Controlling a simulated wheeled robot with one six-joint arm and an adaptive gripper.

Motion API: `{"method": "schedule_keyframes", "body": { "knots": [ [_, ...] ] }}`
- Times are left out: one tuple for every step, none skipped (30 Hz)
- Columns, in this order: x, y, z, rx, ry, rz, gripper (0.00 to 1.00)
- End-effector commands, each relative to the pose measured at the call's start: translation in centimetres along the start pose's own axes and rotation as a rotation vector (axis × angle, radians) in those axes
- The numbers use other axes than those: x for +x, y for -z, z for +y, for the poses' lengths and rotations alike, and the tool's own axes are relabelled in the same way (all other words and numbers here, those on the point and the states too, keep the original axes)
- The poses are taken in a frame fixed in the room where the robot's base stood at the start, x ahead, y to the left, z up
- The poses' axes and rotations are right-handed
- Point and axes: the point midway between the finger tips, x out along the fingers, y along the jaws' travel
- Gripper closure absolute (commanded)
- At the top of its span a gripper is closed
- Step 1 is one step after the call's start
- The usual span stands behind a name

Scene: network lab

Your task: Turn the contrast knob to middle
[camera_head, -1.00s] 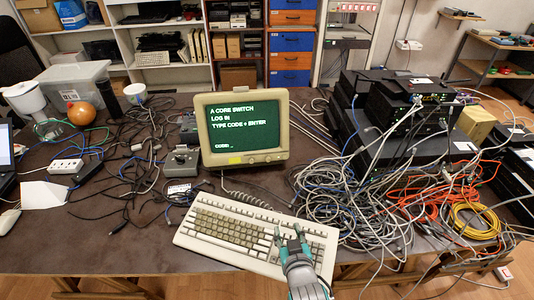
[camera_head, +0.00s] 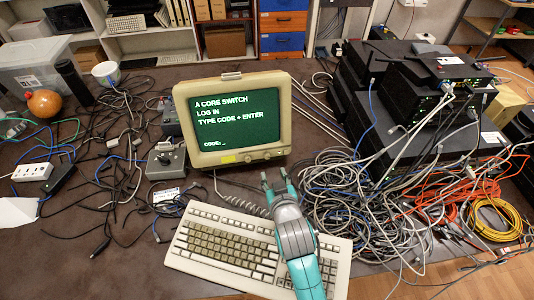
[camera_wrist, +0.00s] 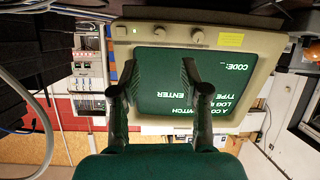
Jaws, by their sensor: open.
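A beige monitor (camera_head: 183,105) with a lit green screen stands upright behind the keyboard. Its lower bezel has two small round knobs, (camera_head: 249,157) in the head view; which one is contrast I cannot read. In the wrist view the monitor (camera_wrist: 262,62) appears upside down, with one knob (camera_wrist: 158,30) and another knob (camera_wrist: 199,30) along the bezel. My gripper (camera_head: 276,178) is open and empty, in front of and below the monitor's lower right part. In the wrist view my gripper (camera_wrist: 158,66) has its fingers apart, overlapping the screen, touching nothing visible. The knob pointer angles are too small to read.
A beige keyboard (camera_head: 215,243) lies under my arm. A tangle of cables (camera_head: 345,205) and stacked black network boxes (camera_head: 395,150) fill the right side. A narrow gap lies between keyboard and monitor.

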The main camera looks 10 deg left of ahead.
Motion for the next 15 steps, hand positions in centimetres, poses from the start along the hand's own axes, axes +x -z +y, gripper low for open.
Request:
{"method": "schedule_keyframes", "body": {
  "knots": [
    [0.5,0.1,0.0,0.0,0.0,0.0,0.54],
    [0.9,0.1,0.0,0.0,0.0,0.001,0.54],
    [1.4,0.0,0.0,0.0,0.0,-0.001,0.54],
    [1.9,0.1,0.0,0.0,-0.001,0.0,0.54],
    [2.4,0.1,0.0,0.0,-0.001,0.0,0.54],
    [3.1,0.1,0.0,0.0,-0.001,0.001,0.54],
    [3.7,0.1,0.0,0.0,-0.001,0.0,0.54],
    [4.2,0.1,0.1,0.0,-0.001,0.0,0.54],
    [5.0,0.1,0.1,0.0,-0.001,0.0,0.54],
    [5.5,0.1,0.1,0.0,-0.001,0.0,0.54],
    [6.0,0.1,0.1,0.0,-0.001,0.0,0.54],
    [6.7,0.1,0.1,0.0,-0.001,0.0,0.54],
    [7.2,0.1,0.1,0.0,-0.001,-0.001,0.54],
    [7.6,0.1,0.1,0.0,-0.001,0.0,0.54],
    [8.2,0.1,0.1,0.0,-0.001,0.001,0.54]
  ]
}}
